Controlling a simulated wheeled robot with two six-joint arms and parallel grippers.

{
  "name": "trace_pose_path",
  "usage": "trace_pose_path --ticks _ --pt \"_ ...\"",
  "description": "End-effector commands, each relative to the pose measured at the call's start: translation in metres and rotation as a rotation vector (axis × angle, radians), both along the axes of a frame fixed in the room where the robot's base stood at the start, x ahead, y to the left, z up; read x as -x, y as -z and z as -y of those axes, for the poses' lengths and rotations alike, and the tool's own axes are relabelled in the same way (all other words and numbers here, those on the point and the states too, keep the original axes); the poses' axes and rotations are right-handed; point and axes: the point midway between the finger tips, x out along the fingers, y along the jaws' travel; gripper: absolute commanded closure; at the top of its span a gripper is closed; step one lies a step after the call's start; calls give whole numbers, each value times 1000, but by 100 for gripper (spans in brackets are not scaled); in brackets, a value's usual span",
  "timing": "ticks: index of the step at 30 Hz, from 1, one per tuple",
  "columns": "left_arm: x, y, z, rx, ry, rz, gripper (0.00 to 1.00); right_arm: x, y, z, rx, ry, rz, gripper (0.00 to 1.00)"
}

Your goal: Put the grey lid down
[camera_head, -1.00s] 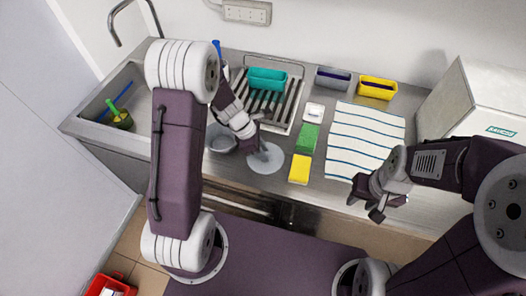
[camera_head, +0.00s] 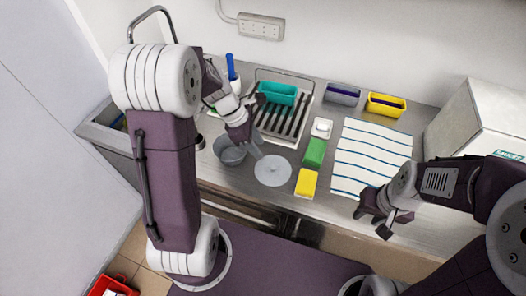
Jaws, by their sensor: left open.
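The round grey lid (camera_head: 273,170) lies flat on the steel counter, between a grey pot (camera_head: 230,153) and the yellow sponge. Its small knob shows in the middle. My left gripper (camera_head: 256,148) is open just behind the lid's upper left edge, beside the pot, and holds nothing that I can see. Its fingers look clear of the lid's knob. The pot is open at the top and partly hidden by my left arm. My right gripper (camera_head: 372,223) is open and empty over the counter's front edge, below the striped towel.
A yellow sponge (camera_head: 306,183) and a green sponge (camera_head: 315,153) lie right of the lid. A striped towel (camera_head: 365,150) covers the counter further right. A drying rack (camera_head: 298,119) with a teal bin (camera_head: 278,94) stands behind. A white machine (camera_head: 480,118) is at right.

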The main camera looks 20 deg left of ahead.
Motion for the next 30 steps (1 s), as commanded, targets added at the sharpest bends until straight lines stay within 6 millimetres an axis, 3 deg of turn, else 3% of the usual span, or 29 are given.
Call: trace_pose_path --ticks 5,7,12,15,18,30 --pt "3 -3 -1 -11 28 7 58 0 0 0 0 0 0 64" --pt "18 0 1 -72 198 49 58 0 0 0 0 0 0 64" --pt "80 12 -2 -316 1053 231 58 0 0 0 0 0 0 64" --pt "104 15 -5 -402 1484 309 58 0 0 0 0 0 0 64" --pt "115 18 -6 -441 1725 348 58 0 0 0 0 0 0 64" --pt "117 18 -7 -448 1785 357 58 0 0 0 0 0 0 64"
